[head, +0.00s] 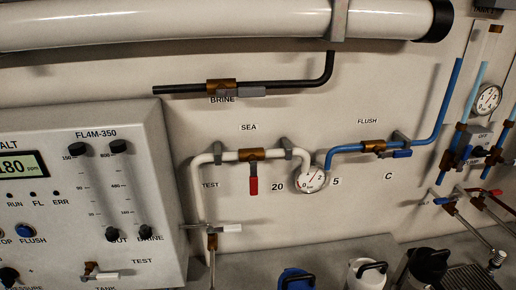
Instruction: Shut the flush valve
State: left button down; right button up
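The flush valve (373,147) is a brass body on the blue pipe, below the FLUSH label on the pale panel. Its blue lever (401,154) points right, roughly in line with the pipe. The FLUSH label (367,121) is above it. Neither of my grippers is in view, so nothing is seen touching the lever.
Left of it, the SEA valve (252,155) has a red lever (253,185) hanging down. A round gauge (311,179) sits between them. The BRINE valve (221,87) is above. A control box (85,200) stands left; jugs (367,273) stand below. Blue pipes crowd the right.

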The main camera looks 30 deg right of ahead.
aim_at(401, 153)
jog(key=z, duration=1.75)
